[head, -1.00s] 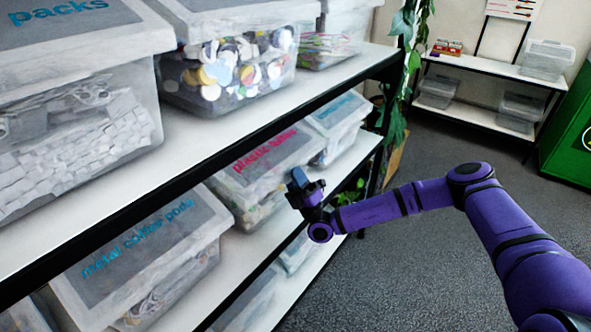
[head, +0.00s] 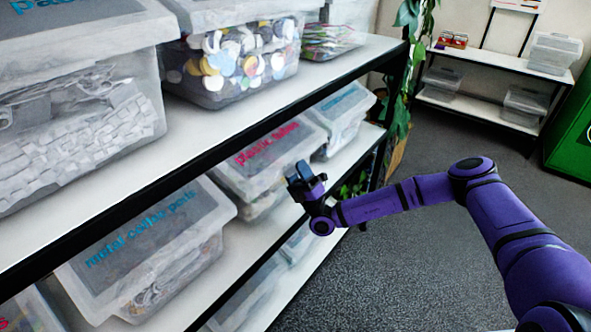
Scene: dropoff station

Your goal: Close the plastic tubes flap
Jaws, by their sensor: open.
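The plastic tubes box (head: 262,189) is a clear bin on the middle shelf with a grey flap (head: 276,142) lettered in pink. The flap lies flat over the top of the box, as far as I can see; part of its right side is near my gripper. My gripper (head: 297,178) is open at the box's front right corner, by the shelf edge. Nothing shows between its fingers. I cannot tell whether it touches the box.
The metal coffee pods box (head: 150,250) stands left on the same shelf (head: 240,262). Another bin (head: 343,113) stands behind to the right. The upper shelf (head: 220,118) overhangs the box. A hanging plant (head: 400,118) is at the shelf's far end. The grey floor at right is clear.

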